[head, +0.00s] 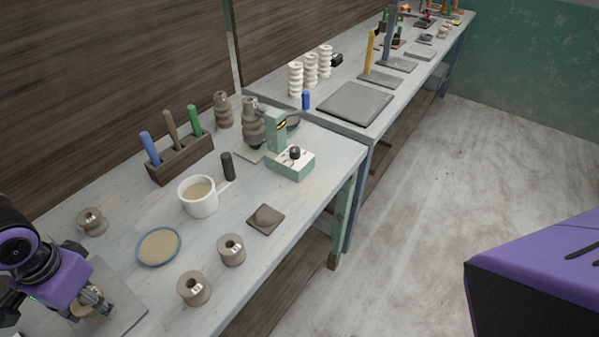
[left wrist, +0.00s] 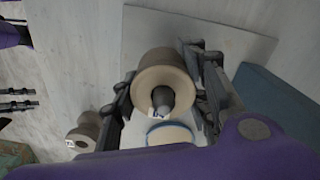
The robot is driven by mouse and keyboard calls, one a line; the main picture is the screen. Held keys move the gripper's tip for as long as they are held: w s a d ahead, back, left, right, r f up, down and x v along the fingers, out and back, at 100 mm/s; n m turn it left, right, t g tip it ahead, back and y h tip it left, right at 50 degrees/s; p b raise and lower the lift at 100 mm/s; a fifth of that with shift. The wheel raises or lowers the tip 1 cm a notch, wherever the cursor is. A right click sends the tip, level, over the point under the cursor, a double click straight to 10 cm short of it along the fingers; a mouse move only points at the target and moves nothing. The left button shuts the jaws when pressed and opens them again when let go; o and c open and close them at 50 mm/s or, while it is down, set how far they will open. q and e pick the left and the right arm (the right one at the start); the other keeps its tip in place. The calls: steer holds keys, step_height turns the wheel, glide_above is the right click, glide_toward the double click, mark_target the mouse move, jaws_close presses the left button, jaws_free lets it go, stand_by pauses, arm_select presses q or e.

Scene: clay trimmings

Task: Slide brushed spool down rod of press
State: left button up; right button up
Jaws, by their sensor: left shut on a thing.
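My left gripper (head: 90,306) is low at the near left of the table. It is shut on a tan spool (left wrist: 150,72), which sits between its fingers in the left wrist view. A rounded grey shape shows at the spool's hole; I cannot tell what it is. In the head view, the gripper mostly hides this spool. The green press-like device (head: 291,164) stands at the table's far end, beside a stack of grey-brown spools (head: 252,125). Any rod inside the stack is hidden. The held spool is well apart from this device. My right gripper is out of view.
Loose spools (head: 231,250) (head: 194,289) (head: 92,222) stand around a blue-rimmed dish (head: 140,248). A white pot (head: 199,207), a dark cylinder (head: 228,167) and a tool holder (head: 182,163) stand behind. A clay lump lies on a small board (head: 278,228). A grey board (head: 128,310) lies near the gripper.

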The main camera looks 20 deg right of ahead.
arm_select(q)
steer(key=shift+f, duration=1.3)
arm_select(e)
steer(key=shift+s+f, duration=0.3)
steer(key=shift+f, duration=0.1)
arm_select(q)
steer(key=o, duration=1.5)
steer(key=shift+c, duration=0.2)
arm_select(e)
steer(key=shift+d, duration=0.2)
arm_select(q)
step_height(320, 180, up, 12)
steer(key=shift+r, duration=0.1)
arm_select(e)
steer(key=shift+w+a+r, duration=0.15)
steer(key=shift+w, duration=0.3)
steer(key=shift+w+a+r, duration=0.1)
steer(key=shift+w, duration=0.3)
